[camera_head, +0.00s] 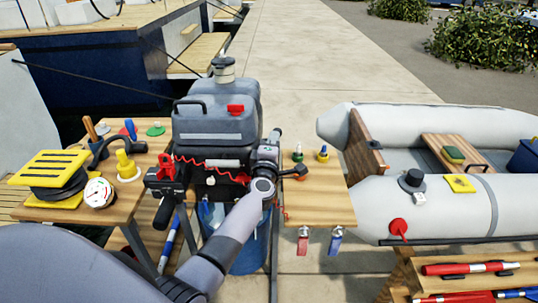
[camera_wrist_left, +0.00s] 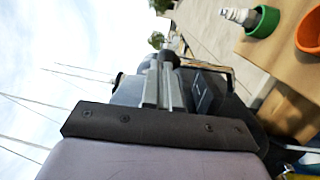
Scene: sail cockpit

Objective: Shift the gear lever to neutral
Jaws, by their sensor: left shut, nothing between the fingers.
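My left gripper (camera_head: 274,136) is just left of the lever, at the motor's right side. It points away from me, and its fingers are shut with nothing between them. In the left wrist view the closed grey fingers (camera_wrist_left: 165,88) point up the picture. In the head view I cannot tell whether the gripper touches the lever. My right gripper is not in view.
The grey motor cowl (camera_head: 215,125) stands behind the gripper, with a black tiller grip (camera_head: 162,211) at left. Wooden side boards flank it; the right one (camera_head: 325,205) holds small coloured plugs. A grey inflatable boat (camera_head: 450,205) lies at right.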

